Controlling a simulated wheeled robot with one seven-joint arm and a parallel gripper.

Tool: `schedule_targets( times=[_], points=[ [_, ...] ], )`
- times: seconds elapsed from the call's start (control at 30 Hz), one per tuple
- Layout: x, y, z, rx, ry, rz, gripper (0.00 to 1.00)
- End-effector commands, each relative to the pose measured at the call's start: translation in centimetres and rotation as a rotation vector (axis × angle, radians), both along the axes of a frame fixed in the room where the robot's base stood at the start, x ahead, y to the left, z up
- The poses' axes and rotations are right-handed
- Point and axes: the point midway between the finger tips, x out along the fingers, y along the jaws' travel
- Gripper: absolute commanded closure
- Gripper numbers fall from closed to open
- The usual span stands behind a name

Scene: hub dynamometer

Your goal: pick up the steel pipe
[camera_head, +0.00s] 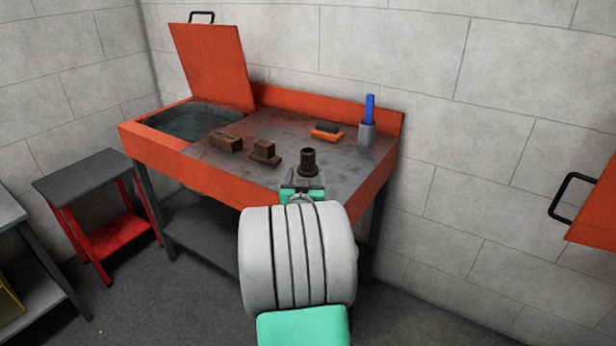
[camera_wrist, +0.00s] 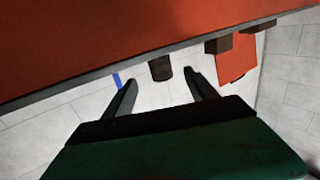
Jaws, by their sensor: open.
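The steel pipe (camera_head: 308,160) looks like a short, dark, hollow upright piece with a wider base, standing near the right front of the workbench (camera_head: 215,183). Its dark end also shows in the wrist view (camera_wrist: 160,69), where the scene appears upside down. My gripper (camera_head: 301,187) is just in front of the pipe in the head view. In the wrist view my gripper (camera_wrist: 158,80) has its two fingers spread, with the pipe seen between and beyond their tips. Nothing is held. The pipe's lower part is partly hidden by my gripper in the head view.
Two brown blocks (camera_head: 226,141) (camera_head: 265,152) sit left of the pipe. Behind it are an orange and black item (camera_head: 326,131) and a grey cup (camera_head: 367,134) with a blue stick. A basin with a raised orange lid (camera_head: 213,66) is at the left.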

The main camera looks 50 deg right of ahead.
Motion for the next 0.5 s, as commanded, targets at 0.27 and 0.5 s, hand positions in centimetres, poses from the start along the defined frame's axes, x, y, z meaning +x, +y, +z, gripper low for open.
schedule_targets(
  times=[0.27,0.5],
  points=[
    [1.7,-3.4,0.6,-0.016,-0.01,-0.009,0.33],
    [4.0,-6.4,0.9,-0.015,-0.01,-0.009,0.33]
  ],
)
